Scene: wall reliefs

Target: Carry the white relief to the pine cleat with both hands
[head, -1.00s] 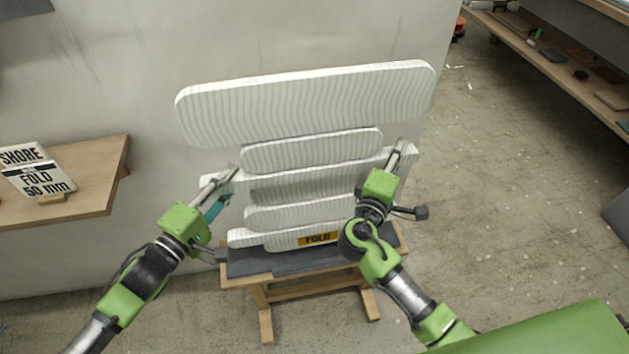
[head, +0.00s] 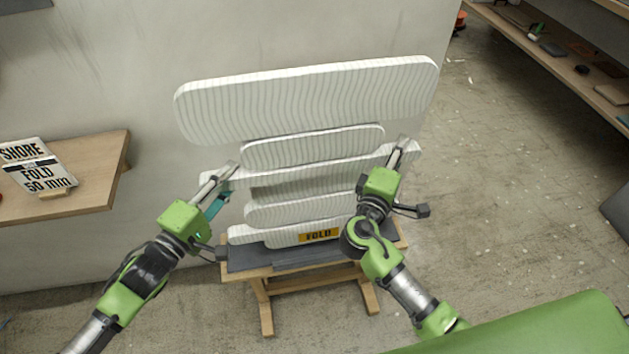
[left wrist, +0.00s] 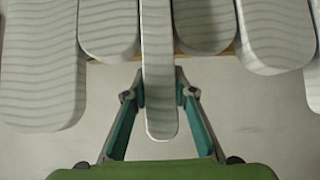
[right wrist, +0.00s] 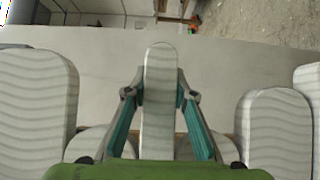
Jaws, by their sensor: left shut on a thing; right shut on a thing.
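The white relief (head: 310,100) is a stack of wavy-grooved slabs with rounded ends, upright in front of the grey wall, with a yellow "FOLD" label (head: 319,235) low on it. My left gripper (head: 231,171) is shut on the left end of a middle slab, which shows between its fingers in the left wrist view (left wrist: 158,100). My right gripper (head: 404,146) is shut on the slab's right end, also between the fingers in the right wrist view (right wrist: 159,95). The relief's lower edge is at the dark pad on the stand; I cannot tell whether they touch. I cannot identify the pine cleat.
A wooden stand (head: 266,316) with a dark grey top (head: 250,258) is below the relief. A wooden shelf (head: 95,195) at left holds signs (head: 38,170) reading "SHORE" and "FOLD 50 mm". Shelving (head: 560,60) runs along the right. The floor (head: 500,200) between is open.

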